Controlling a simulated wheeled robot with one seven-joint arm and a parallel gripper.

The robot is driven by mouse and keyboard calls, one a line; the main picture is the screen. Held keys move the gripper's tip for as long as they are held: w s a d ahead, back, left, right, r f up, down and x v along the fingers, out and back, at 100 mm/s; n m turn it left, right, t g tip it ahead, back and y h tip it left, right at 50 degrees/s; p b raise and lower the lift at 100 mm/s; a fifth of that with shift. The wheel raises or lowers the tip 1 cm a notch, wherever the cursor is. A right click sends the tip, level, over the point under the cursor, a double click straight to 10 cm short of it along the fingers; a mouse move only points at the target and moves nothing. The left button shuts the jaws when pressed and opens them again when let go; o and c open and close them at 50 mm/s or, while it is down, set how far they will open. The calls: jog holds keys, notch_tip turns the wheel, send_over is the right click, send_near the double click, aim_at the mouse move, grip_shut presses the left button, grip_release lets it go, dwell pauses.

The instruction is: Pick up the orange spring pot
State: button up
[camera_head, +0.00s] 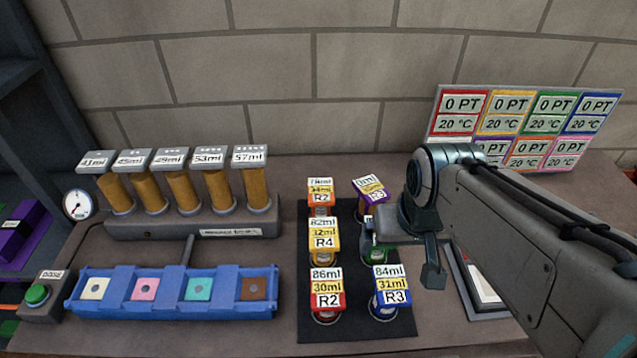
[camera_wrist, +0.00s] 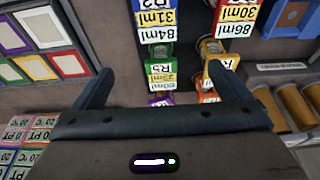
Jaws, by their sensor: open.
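The orange spring pot (camera_head: 320,211) stands at the back left of the dark mat (camera_head: 346,257) in the head view, with a white label on top and the yellow pot just in front of it. In the wrist view only a small part of the orange pot (camera_wrist: 208,97) shows, beyond the yellow pot and close to my gripper's body. My gripper (camera_wrist: 163,66) is open and empty, its fingers spread over the pots in that view. In the head view my gripper (camera_head: 433,274) is at the mat's right side, right of the orange pot; one finger shows clearly.
Purple (camera_head: 368,206), yellow (camera_head: 323,244), green (camera_head: 370,240), red (camera_head: 327,297) and blue (camera_head: 390,297) pots crowd the mat. A blue tray (camera_head: 170,310) and a rack of brown tubes (camera_head: 180,226) stand left. A sign board (camera_head: 525,128) is at the back right.

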jog(key=shift+o, duration=0.4)
jog(key=shift+w, duration=0.1)
jog(key=m+g+b, duration=0.3)
jog(key=m+b, duration=0.4)
jog(key=m, duration=1.1)
send_over(321, 190)
jog(key=f, duration=0.8)
jog(key=shift+s+a+f+b, duration=0.15)
jog(key=shift+s+f+b, duration=0.05)
jog(key=shift+b, duration=0.15)
jog(key=shift+w+f, duration=0.2)
jog(key=shift+f, duration=2.4)
jog(key=c, duration=1.2)
